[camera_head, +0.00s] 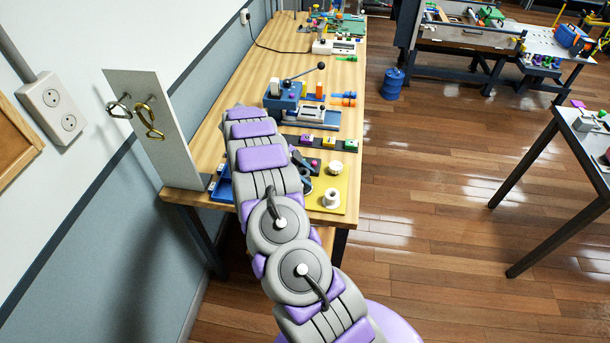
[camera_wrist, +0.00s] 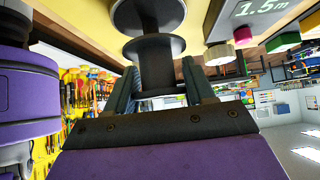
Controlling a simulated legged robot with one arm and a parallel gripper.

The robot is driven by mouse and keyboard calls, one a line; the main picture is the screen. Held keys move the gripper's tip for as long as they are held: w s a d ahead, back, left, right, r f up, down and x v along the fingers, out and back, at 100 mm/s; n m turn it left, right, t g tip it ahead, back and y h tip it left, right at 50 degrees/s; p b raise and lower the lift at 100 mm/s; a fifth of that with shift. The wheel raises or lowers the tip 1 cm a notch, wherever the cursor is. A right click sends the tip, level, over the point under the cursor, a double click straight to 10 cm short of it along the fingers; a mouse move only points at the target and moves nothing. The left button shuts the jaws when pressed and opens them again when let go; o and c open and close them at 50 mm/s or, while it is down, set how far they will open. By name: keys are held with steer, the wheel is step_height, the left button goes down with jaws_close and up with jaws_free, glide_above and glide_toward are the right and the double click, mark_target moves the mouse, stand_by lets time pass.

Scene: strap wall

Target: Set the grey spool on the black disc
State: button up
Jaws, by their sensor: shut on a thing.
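The grey spool (camera_wrist: 154,52) shows dark grey in the wrist view, at the tips of my gripper (camera_wrist: 158,80). My gripper's two dark fingers stand either side of it and are shut on it. Beyond it, a wide dark rim shows near a yellow surface; I cannot tell whether this is part of the spool or the black disc. In the head view my arm covers much of the bench around the gripper, and I cannot clearly make out the held spool or the black disc there.
A yellow board (camera_head: 343,182) on the wooden bench carries a white spool (camera_head: 331,198) and another white round piece (camera_head: 335,168). A dark strip with coloured blocks (camera_head: 330,142) and a blue lever fixture (camera_head: 284,98) stand farther back. A grey panel with hooks (camera_head: 160,150) rises at left.

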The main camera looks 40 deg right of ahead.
steer(key=shift+f, duration=0.45)
steer(key=o, duration=1.1)
steer(key=shift+r, duration=0.55)
steer(key=p+v, duration=0.1)
steer(key=v, duration=1.1)
steer(key=shift+w+r+p, duration=0.1)
steer(key=shift+p, duration=0.3)
